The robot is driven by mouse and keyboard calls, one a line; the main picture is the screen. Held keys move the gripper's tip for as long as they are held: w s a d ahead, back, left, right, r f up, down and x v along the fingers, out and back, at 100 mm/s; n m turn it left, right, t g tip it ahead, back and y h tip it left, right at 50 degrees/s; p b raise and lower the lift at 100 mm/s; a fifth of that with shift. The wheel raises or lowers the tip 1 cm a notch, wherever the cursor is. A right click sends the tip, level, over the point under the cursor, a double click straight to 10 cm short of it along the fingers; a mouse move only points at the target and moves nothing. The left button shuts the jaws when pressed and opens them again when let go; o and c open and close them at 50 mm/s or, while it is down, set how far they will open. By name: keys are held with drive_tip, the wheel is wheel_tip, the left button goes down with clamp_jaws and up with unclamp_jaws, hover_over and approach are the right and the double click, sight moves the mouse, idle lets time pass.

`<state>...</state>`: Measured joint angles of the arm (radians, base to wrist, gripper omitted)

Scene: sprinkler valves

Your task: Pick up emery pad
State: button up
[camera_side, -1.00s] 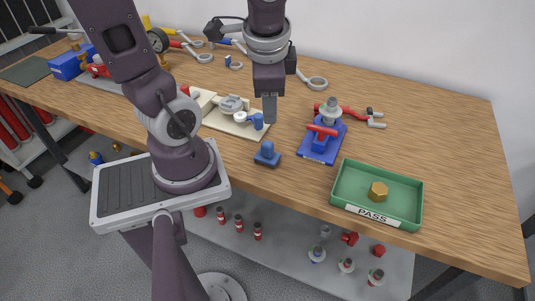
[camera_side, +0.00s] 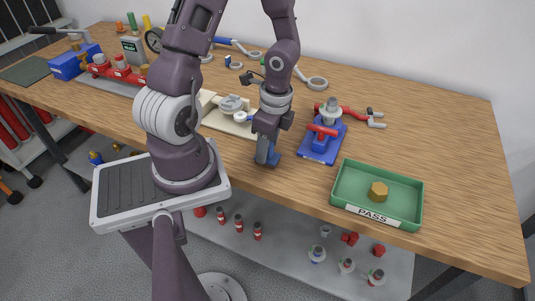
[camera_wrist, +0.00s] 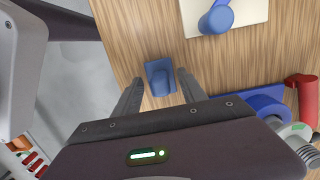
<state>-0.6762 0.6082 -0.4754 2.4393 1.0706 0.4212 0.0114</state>
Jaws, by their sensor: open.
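The emery pad appears to be the small blue block with a raised grip (camera_side: 275,158), near the front edge of the bench. In the wrist view the blue pad (camera_wrist: 159,70) lies flat on the wood between the fingertips. My gripper (camera_side: 265,158) is low over it, pointing down, and hides part of it in the side view. In the wrist view my gripper (camera_wrist: 160,84) is open, one finger on each side of the pad's grip. I cannot tell whether either finger touches it.
A cream board with fittings (camera_side: 228,126) lies behind left of the pad. A blue stand with a red-handled valve (camera_side: 320,145) is close on the right. A green PASS tray (camera_side: 345,185) holds a brass hex piece (camera_side: 378,192). The right bench end is clear.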

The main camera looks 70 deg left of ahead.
clamp_jaws()
